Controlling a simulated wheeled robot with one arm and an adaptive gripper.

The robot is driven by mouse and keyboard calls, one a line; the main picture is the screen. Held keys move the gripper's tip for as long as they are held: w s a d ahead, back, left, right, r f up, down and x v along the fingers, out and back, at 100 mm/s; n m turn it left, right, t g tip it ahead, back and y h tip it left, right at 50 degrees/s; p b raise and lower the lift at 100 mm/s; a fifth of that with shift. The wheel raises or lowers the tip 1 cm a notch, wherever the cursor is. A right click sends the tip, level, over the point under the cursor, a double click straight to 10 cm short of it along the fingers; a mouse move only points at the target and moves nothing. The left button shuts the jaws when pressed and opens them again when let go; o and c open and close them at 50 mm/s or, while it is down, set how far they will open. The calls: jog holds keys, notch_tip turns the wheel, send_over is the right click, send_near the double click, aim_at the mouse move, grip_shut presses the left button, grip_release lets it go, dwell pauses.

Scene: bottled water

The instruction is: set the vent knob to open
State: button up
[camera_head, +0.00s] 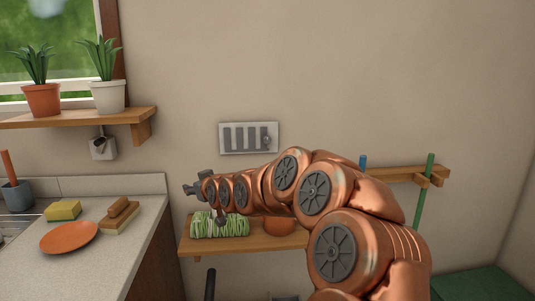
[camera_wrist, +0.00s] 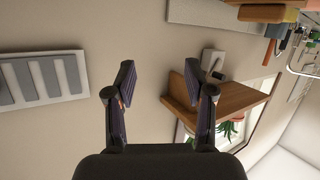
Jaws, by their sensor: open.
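The vent (camera_head: 234,125) is a pale plate with several grey slats on the back wall. The vent knob (camera_head: 267,142) is a small grey piece at its right end; which way it is set is too small to tell. The wrist view shows part of the vent (camera_wrist: 45,80) at the left, turned over and cut by the edge, with the knob not seen. My gripper (camera_head: 192,188) is below and left of the vent, apart from it. In the wrist view my gripper (camera_wrist: 160,79) is open and empty, with bare wall between the fingers.
A wooden shelf (camera_head: 75,118) with two potted plants is at left, a small white wall box (camera_head: 103,149) under it. The counter (camera_head: 95,273) holds a plate (camera_head: 69,237) and sponge (camera_head: 63,211). A low shelf (camera_head: 258,243) is below my arm. The wall around the vent is clear.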

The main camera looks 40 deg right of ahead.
jog(key=w+d+r+m+t+h+b, duration=0.1)
jog(key=d+t+h+b, duration=0.15)
jog(key=d, duration=0.55)
jog(key=d+r+m+t+h+b, duration=0.1)
jog(key=d+h, duration=0.2)
jog(key=d, duration=0.5)
jog(key=m+t+h+b, duration=0.1)
jog(key=m+h+b, duration=0.1)
jog(key=h, duration=0.3)
send_near(267, 142)
jog(key=x, duration=0.2)
jog(key=shift+p+x, duration=0.7)
jog(key=shift+x, duration=3.25)
jog(key=shift+s+d+r, duration=0.1)
grip_shut()
